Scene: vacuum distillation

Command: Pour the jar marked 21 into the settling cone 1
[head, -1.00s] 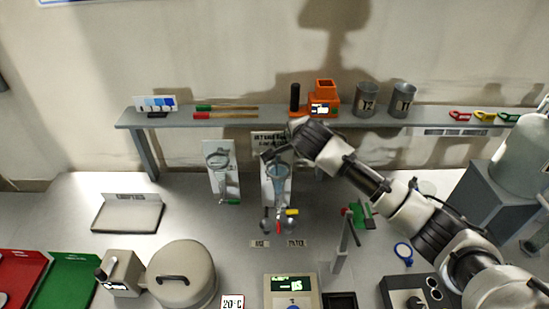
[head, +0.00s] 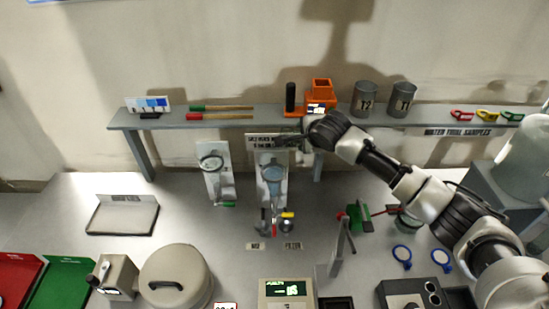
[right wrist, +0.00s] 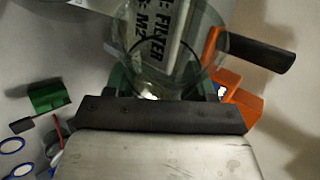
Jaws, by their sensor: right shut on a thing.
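Two glass settling cones stand on white back plates on the bench in the head view, a left one (head: 211,163) and a middle one (head: 272,178). I cannot read which is number 1. My right gripper (head: 286,140) is above and behind the middle cone, near the shelf's front edge. In the right wrist view, my right gripper (right wrist: 165,92) is shut on a clear glass vessel (right wrist: 150,22), likely the jar. Its number is not readable, and its contents cannot be made out. A filter label shows through or beyond the glass. My left gripper is not in view.
The shelf (head: 230,121) holds an orange device (head: 320,97) with a black handle close to my right gripper, and grey cans T2 (head: 364,99) and T1 (head: 402,97).

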